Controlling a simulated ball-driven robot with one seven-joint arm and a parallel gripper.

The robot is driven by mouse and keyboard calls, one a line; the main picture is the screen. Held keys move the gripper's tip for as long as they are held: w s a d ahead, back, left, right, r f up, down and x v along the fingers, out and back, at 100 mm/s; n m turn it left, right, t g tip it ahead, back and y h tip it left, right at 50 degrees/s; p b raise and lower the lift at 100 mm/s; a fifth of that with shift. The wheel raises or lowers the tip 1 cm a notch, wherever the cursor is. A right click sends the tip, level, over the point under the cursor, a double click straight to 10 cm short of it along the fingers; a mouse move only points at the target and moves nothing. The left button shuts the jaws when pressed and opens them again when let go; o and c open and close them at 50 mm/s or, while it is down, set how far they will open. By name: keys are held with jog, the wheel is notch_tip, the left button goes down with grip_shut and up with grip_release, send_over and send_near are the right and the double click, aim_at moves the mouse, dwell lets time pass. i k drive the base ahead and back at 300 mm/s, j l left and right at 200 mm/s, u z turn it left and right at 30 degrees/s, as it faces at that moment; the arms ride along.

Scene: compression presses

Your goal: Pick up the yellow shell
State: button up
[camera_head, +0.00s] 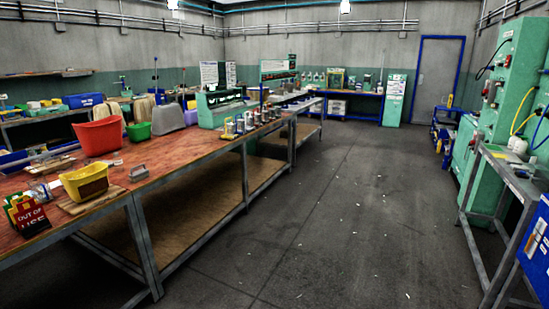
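My gripper is not in view. I cannot surely tell which thing is the yellow shell. The largest yellow thing is an open bin-shaped container (85,187) on a wooden board near the front of the left workbench, with dark brown contents.
The long left workbench (185,150) also bears a red bin (98,137), a green bin (138,131), an "out of use" sign (28,215) and several canisters (250,121). Green machines (514,85) and a metal table (505,170) line the right.

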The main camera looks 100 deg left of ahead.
aim_at(83, 188)
jog(key=l+u, duration=0.1)
jog(key=u, duration=3.9)
